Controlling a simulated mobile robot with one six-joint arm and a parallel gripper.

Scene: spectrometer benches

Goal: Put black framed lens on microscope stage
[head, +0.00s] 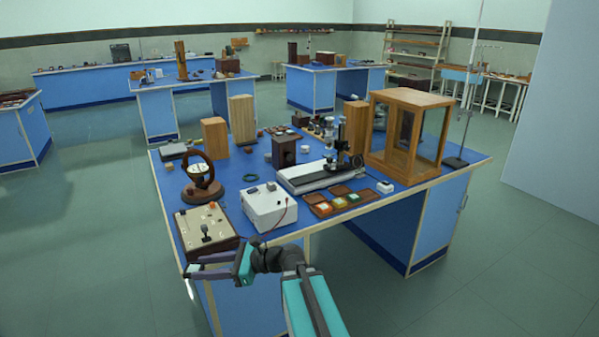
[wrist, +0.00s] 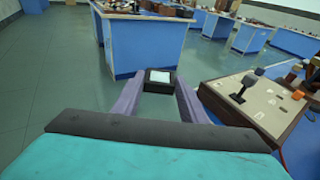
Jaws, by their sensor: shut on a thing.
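My gripper (head: 190,266) is shut on a small black framed lens (wrist: 158,76) with a pale, bright centre. The lens sits between the purple fingertips in the wrist view. In the head view I cannot make the lens out clearly. The gripper is at the near left corner of the blue bench, left of my forearm. The microscope (head: 340,146) stands upright at the middle back of the bench, behind a long white and black instrument (head: 318,177). The gripper is well apart from it. The microscope's stage is too small to tell in detail.
A control box with a lever (head: 207,228) and a white box (head: 268,206) stand near the front edge. A round dial instrument (head: 203,175) is behind them. A wooden glass case (head: 408,135) stands right of the microscope. Small orange trays (head: 340,203) lie in front of it.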

